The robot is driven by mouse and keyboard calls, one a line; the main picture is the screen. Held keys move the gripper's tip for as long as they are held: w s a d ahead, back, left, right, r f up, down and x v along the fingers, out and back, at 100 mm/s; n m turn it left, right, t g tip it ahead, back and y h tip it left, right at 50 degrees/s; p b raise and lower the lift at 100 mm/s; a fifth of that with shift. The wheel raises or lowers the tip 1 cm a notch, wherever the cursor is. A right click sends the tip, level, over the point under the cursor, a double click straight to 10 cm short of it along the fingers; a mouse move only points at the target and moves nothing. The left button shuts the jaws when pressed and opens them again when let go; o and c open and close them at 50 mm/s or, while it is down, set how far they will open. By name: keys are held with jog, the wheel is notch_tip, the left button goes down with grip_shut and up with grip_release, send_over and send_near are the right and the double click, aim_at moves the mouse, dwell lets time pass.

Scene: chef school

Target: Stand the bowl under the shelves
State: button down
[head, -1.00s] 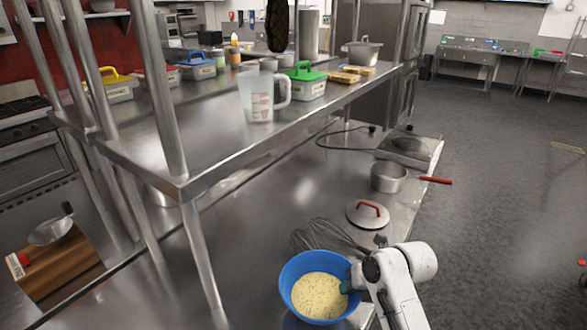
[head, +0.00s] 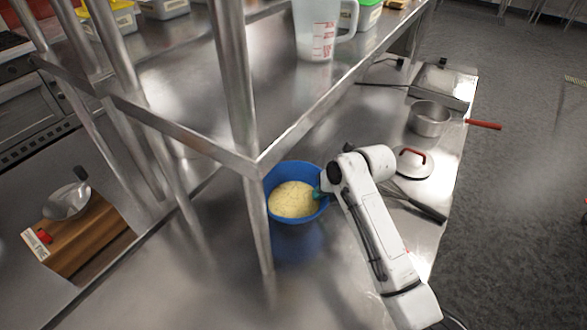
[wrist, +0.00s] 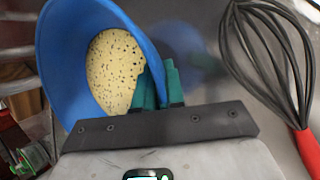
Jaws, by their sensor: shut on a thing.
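The blue bowl (head: 298,170) holds a pale yellow, speckled filling. My gripper (head: 321,194) is shut on the bowl's right rim; in the wrist view my teal fingers (wrist: 158,90) pinch the wall of the bowl (wrist: 62,60), which looks tilted there. In the head view the bowl is right beside the front post of the metal shelves (head: 255,205), which overlaps its left edge. The shelf's front corner lies just above it in the picture. A blue reflection shows below the bowl on the steel counter (head: 200,260); I cannot tell whether it touches the counter.
A whisk (wrist: 265,55) with a red handle lies to the right of my gripper. A lid (head: 411,165) and a saucepan (head: 429,120) stand along the counter's right side. A measuring jug (head: 318,30) stands on the shelf. Counter left of the front post looks clear.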

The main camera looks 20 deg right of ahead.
aim_at(291, 174)
jog(key=w+a+b, duration=0.1)
jog(key=w+b, duration=0.1)
jog(key=w, duration=0.1)
jog(key=w+a+b, duration=0.2)
jog(key=w, duration=0.1)
jog(key=w+a+b, duration=0.2)
jog(key=w, duration=0.1)
jog(key=shift+w+a+f, duration=0.15)
jog(key=shift+w+a, duration=0.05)
jog(key=shift+w, duration=0.1)
jog(key=shift+w+a+b, duration=0.25)
jog(key=shift+w+b, duration=0.15)
jog(key=shift+f+b, duration=1.2)
jog(key=shift+f, duration=0.4)
jog(key=shift+r, duration=0.1)
jog(key=c, duration=1.2)
grip_release()
jog(key=shift+c, duration=0.2)
jog(key=shift+s, duration=0.1)
